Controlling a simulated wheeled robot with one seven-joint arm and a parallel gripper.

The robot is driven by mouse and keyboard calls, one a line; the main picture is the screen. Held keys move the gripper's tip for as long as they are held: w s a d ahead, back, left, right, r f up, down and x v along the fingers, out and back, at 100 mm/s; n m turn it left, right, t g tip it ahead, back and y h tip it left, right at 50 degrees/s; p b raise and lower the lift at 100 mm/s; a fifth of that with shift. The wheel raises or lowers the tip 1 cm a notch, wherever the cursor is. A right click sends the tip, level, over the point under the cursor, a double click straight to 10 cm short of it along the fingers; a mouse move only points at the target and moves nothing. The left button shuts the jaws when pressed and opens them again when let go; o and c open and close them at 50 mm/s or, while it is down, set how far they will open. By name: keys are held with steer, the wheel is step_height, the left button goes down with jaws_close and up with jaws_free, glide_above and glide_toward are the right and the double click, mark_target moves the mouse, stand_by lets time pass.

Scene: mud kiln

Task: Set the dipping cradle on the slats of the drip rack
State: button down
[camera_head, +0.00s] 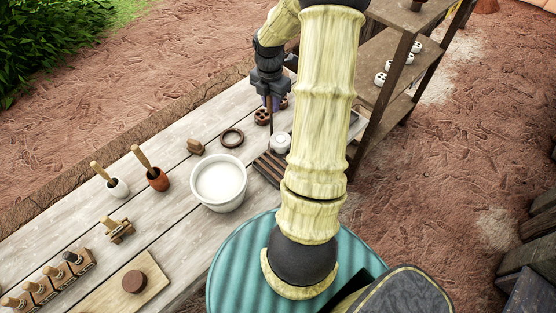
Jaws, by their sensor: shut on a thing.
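My gripper (271,102) points down above the far part of the plank table, shut on the upper end of a thin dark upright handle (271,128). I take this handle to be that of the dipping cradle. Its lower end comes down beside a small white rounded piece (282,145); I cannot tell whether that piece sits in the cradle. The drip rack (266,170), with dark brown slats, lies just below and partly behind my arm. I cannot tell whether the cradle touches the slats.
A white bowl of pale liquid (220,181) stands left of the rack. A dark ring (231,138), a small brown piece (196,147) and brown holed pieces (262,117) lie nearby. Two pots with wooden handles (157,178) stand left. A wooden shelf (385,75) rises at right.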

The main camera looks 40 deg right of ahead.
steer(key=p, duration=0.1)
glide_above(272, 135)
steer(key=shift+w+d+f, duration=0.1)
steer(key=shift+w+f, duration=0.05)
steer(key=shift+f, duration=1.4)
steer(key=shift+w+f, duration=0.1)
steer(key=shift+f, duration=1.45)
steer(key=shift+f+p, duration=0.7)
steer(key=shift+f, duration=1.35)
steer(key=c, duration=1.2)
jaws_free()
